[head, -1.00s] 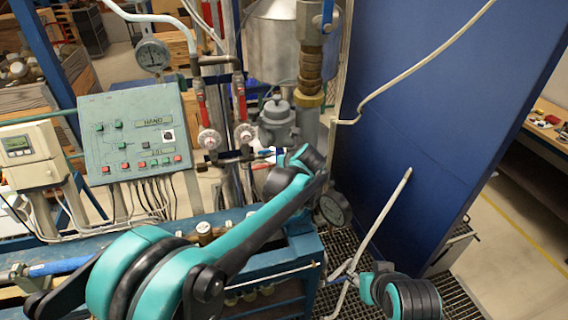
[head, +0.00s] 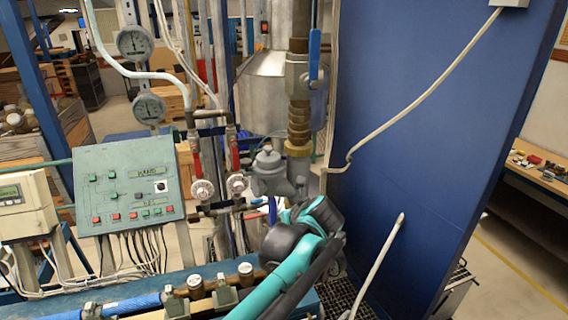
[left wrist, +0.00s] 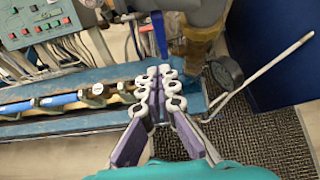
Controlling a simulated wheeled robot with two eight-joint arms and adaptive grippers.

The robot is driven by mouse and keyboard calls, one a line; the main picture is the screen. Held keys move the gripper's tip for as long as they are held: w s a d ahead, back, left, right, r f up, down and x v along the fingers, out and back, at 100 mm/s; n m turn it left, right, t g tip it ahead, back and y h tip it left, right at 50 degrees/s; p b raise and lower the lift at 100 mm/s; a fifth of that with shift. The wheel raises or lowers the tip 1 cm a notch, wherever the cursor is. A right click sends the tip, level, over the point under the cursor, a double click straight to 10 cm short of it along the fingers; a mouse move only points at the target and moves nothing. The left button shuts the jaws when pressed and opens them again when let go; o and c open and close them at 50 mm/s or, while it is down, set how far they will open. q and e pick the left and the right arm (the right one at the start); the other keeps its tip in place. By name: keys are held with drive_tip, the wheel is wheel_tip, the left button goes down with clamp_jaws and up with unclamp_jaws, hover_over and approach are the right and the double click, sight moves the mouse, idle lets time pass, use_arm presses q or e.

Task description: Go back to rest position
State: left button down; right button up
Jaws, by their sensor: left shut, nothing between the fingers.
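My left arm (head: 290,262), teal and black, reaches in from the bottom of the head view, and its wrist end stands in front of the pipework. The fingers are hidden there. In the left wrist view my left gripper (left wrist: 160,82) is shut and empty, its fingertips together over the blue bench edge. A blue lever (left wrist: 159,34) lies just beyond the fingertips; I cannot tell the gap. My right gripper is in neither current view.
A green control panel (head: 128,188) stands left of the arm. A brass valve (head: 299,125) with pipes rises behind it. A blue wall panel (head: 430,130) and a pale slanted rod (head: 380,262) are at right.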

use_arm(q)
drive_tip(key=s+a+f+n+g+h+b, duration=0.1)
drive_tip(key=s+a+f+n+b, duration=0.65)
drive_tip(key=f, duration=0.25)
drive_tip(key=s+a+f+n+g+b, duration=0.1)
drive_tip(key=s+a+f+n+b, duration=0.5)
drive_tip(key=a+f+n, duration=0.25)
drive_tip(key=s+a+f+n+h+b, duration=0.2)
drive_tip(key=s+f+n+b, duration=0.7)
drive_tip(key=f+n, duration=0.7)
drive_tip(key=s+f, duration=0.1)
drive_tip(key=s, duration=0.2)
drive_tip(key=shift+a, duration=0.4)
